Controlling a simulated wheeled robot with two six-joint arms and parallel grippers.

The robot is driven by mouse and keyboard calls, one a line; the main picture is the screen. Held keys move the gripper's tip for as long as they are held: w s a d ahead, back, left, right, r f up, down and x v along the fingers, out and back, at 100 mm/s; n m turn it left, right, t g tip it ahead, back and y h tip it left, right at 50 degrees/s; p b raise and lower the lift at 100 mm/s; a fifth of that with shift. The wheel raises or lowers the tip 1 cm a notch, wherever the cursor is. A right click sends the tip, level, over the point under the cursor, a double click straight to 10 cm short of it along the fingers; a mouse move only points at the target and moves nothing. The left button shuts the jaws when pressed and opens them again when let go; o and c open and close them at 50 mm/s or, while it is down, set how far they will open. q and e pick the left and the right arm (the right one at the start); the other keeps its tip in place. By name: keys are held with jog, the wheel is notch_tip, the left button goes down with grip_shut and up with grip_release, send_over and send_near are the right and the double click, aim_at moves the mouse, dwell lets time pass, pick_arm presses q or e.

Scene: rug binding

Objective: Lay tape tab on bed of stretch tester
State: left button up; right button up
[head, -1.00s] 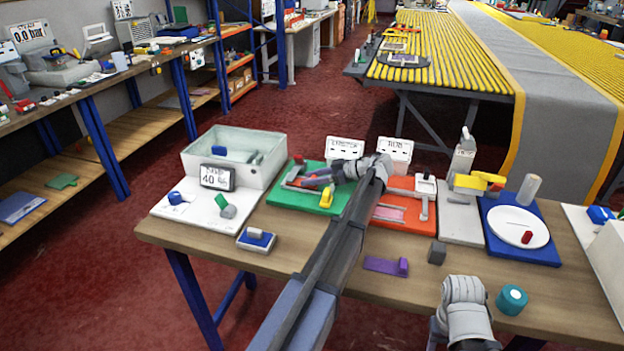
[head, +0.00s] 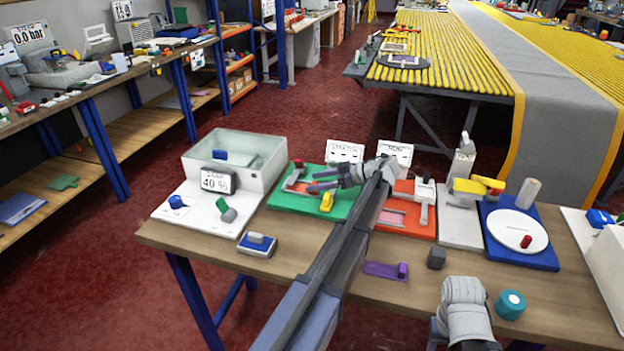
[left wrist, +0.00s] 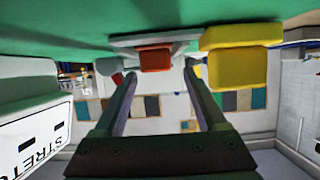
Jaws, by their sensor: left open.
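The stretch tester has a green bed (head: 285,200) with grey bars, a small red part (head: 298,164) and a yellow block (head: 327,201). A pinkish strip (head: 296,187) shows on its left part; I cannot tell whether it is the tape tab. My left gripper (head: 312,181) is open above the bed, fingers pointing left. In the left wrist view a red block (left wrist: 155,58) on a grey base shows ahead between the open fingers, apart from them, and the yellow block (left wrist: 235,65) is right of it.
A red-orange station (head: 408,229) with a pink strip stands right of the green bed. A dark cube (head: 436,257), teal cylinder (head: 511,304) and blue-white block (head: 257,244) stand on the table. A glass box (head: 240,150) is at the left. My right wrist is at lower right.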

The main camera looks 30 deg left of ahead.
pick_arm(q)
jog(key=p+v, duration=0.3)
jog(key=v, duration=0.5)
jog(key=shift+w+d+r, duration=0.2)
jog(key=shift+d+r, duration=0.05)
jog(key=shift+r, duration=0.1)
jog(key=shift+w+d+r, duration=0.2)
jog(key=shift+d, duration=0.5)
